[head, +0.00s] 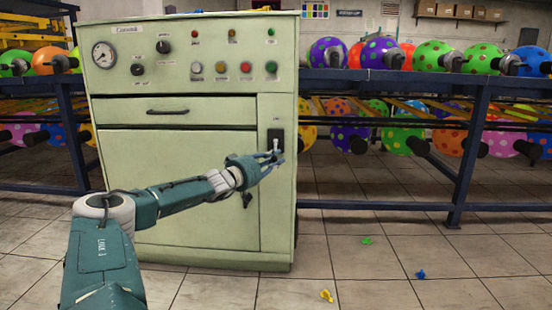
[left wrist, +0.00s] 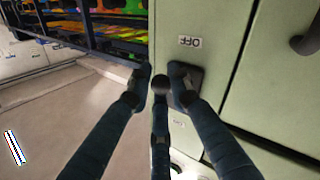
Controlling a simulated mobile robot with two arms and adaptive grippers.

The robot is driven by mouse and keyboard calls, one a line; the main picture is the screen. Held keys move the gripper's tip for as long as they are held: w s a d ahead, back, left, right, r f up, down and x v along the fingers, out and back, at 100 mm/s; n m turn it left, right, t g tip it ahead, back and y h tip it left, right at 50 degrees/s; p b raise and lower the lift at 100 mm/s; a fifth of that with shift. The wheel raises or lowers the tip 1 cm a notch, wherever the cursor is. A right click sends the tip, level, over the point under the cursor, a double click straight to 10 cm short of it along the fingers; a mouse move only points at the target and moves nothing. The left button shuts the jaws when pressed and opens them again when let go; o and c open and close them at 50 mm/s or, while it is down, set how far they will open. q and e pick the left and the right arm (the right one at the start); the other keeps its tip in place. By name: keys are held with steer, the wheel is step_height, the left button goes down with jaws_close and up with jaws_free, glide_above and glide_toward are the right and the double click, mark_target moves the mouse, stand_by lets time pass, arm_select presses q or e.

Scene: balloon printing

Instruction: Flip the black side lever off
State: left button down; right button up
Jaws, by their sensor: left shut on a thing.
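The black side lever sits on a dark switch plate (head: 276,135) on the right part of the pale green machine's front (head: 180,185). In the left wrist view a dark round knob (left wrist: 162,83) shows between my fingertips, in front of the plate (left wrist: 194,86). A white OFF label (left wrist: 190,41) is beside the plate. My left gripper (head: 274,157) reaches the lower part of the plate and is shut on the lever; its fingers (left wrist: 160,78) hide much of it. My right gripper is not in view.
The machine carries a round gauge (head: 104,55), knobs and coloured buttons above a drawer (head: 168,111). A dark handle (left wrist: 308,38) is near the gripper. A rack (head: 462,165) of dotted balloons stands at right. Small balloons (head: 326,295) lie on the otherwise clear floor.

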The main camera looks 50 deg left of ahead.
arm_select(q)
steer(key=c, duration=1.6)
jaws_free()
steer(key=shift+w+f, duration=0.1)
steer(key=shift+w, duration=0.05)
step_height(320, 180, up, 9)
steer(key=shift+f, duration=0.1)
steer(key=shift+r, duration=0.65)
